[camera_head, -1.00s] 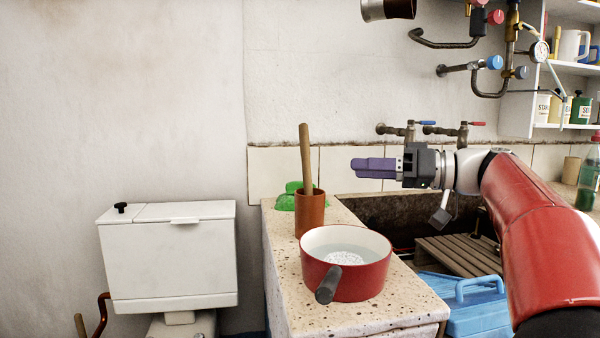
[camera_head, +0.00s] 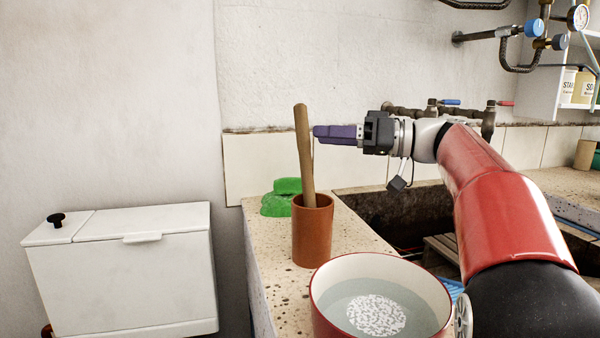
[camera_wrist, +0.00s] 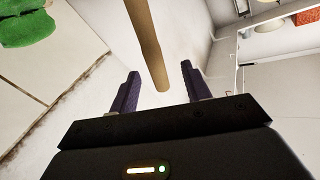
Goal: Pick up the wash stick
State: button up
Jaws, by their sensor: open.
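The wash stick (camera_head: 304,150) is a plain brown wooden rod. It stands nearly upright, leaning slightly, in an orange-brown clay pot (camera_head: 312,232) on the speckled stone ledge; its lower end is hidden inside the pot. My gripper (camera_head: 316,133) has purple fingers and reaches in from the right, level with the upper part of the stick. In the wrist view the stick (camera_wrist: 146,45) comes down from the top, and its end shows in the gap between the two spread fingertips (camera_wrist: 160,72). The gripper holds nothing.
A red pot (camera_head: 322,300) with water and white grains stands in front of the clay pot. A green object (camera_head: 284,196) lies behind it. The trough (camera_head: 400,212) is to the right, below my arm. A white cistern (camera_head: 130,270) stands at left.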

aim_at(303, 133)
jog(key=x, duration=0.3)
jog(key=p+x, duration=0.1)
jog(key=x, duration=0.1)
jog(key=shift+w+a, duration=0.2)
jog(key=shift+w, duration=0.2)
grip_shut()
